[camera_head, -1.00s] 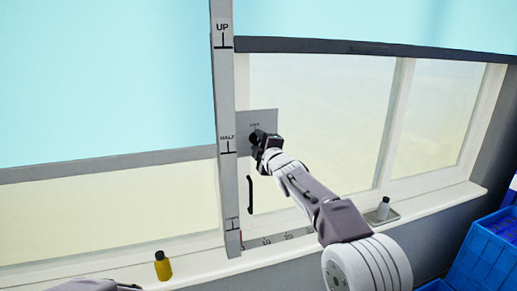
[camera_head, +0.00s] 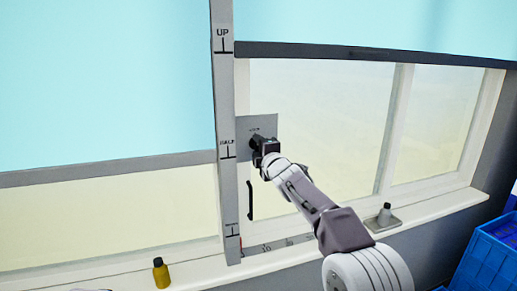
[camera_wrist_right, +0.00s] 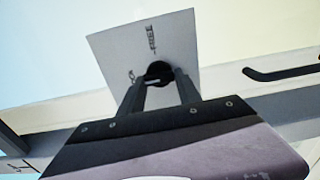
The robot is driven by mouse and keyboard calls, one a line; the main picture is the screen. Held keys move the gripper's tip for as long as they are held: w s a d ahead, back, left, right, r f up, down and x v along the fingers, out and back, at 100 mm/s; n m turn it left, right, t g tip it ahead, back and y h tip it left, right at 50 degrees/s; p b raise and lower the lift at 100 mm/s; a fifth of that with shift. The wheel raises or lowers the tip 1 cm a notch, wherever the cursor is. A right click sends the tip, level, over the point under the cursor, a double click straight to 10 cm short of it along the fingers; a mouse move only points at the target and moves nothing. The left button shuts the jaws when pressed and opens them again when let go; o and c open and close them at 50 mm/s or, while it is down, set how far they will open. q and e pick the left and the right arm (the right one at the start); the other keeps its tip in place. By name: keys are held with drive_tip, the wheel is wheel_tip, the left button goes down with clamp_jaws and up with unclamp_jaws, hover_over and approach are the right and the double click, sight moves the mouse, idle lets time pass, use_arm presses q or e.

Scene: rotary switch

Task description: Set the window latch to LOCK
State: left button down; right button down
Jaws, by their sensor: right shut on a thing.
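The window latch is a square grey plate (camera_head: 265,122) on the window frame, just right of the upright post in the head view. It also shows in the right wrist view (camera_wrist_right: 110,45), with a round black knob (camera_wrist_right: 158,70) bearing a pale pointer mark. Small dark labels on the plate are too blurred to read. My right gripper (camera_head: 258,145) is at the plate and covers the knob in the head view. In the wrist view its two fingers (camera_wrist_right: 158,82) are shut on the knob, one on each side. My left gripper is not in view.
A grey post (camera_head: 228,180) marked UP and HALF stands close left of the plate. A black handle (camera_head: 250,200) hangs below it. Blue crates (camera_head: 490,260) are at lower right.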

drive_tip(key=c, duration=0.9)
unclamp_jaws()
drive_tip(key=shift+f, duration=0.15)
drive_tip(key=shift+o, duration=0.3)
drive_tip(key=shift+s+a, duration=0.1)
drive_tip(key=shift+s+d+b, duration=0.2)
drive_tip(key=shift+s+b, duration=0.1)
drive_tip(key=shift+b, duration=0.2)
drive_tip(key=b+v, duration=0.3)
drive_tip(key=v, duration=0.5)
drive_tip(key=shift+s+b, duration=0.25)
drive_tip(key=shift+b, duration=0.15)
